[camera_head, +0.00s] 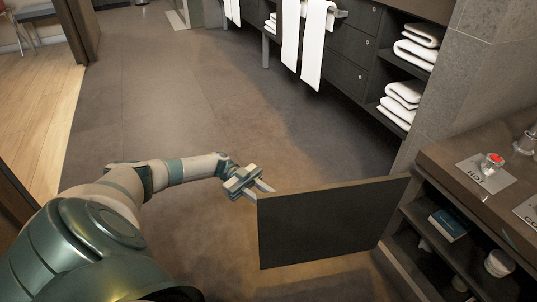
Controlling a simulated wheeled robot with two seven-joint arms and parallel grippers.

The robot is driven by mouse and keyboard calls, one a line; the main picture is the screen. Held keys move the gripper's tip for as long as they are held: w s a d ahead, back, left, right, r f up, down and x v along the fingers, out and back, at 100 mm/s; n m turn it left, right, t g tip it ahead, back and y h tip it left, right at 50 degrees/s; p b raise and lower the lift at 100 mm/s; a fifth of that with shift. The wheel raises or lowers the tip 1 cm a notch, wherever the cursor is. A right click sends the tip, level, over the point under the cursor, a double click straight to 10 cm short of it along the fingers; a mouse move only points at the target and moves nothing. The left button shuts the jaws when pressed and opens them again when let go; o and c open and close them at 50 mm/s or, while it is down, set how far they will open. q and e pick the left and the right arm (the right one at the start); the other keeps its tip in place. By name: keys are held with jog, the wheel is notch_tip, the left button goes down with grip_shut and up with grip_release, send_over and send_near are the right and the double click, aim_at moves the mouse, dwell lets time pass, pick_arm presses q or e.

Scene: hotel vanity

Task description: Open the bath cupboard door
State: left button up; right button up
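The dark bath cupboard door (330,225) stands swung well out from the cupboard (398,262) at the right. Its hinge side is at the right, and its free edge points left. The cupboard's shelves show beside it. My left gripper (264,188) is at the upper left corner of the door, by the free edge. The fingertips are small and partly hidden behind the door, so I cannot tell whether they are open, shut or touching it. My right gripper is not in view.
Inside the cupboard are a blue book (447,225) and a white cup (499,262). The counter above holds a red-topped tap handle (491,162). A stone pillar (478,85) stands behind. Towels (318,45) hang farther back. The floor (170,100) beyond my arm is clear.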

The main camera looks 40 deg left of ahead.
pick_arm(q)
jog(key=shift+o, duration=0.3)
jog(key=shift+w+d+r, duration=0.1)
jog(key=shift+d, duration=0.15)
jog(key=shift+s+a, duration=0.25)
jog(key=shift+s, duration=0.05)
jog(key=shift+a+f, duration=0.2)
jog(key=shift+f, duration=0.05)
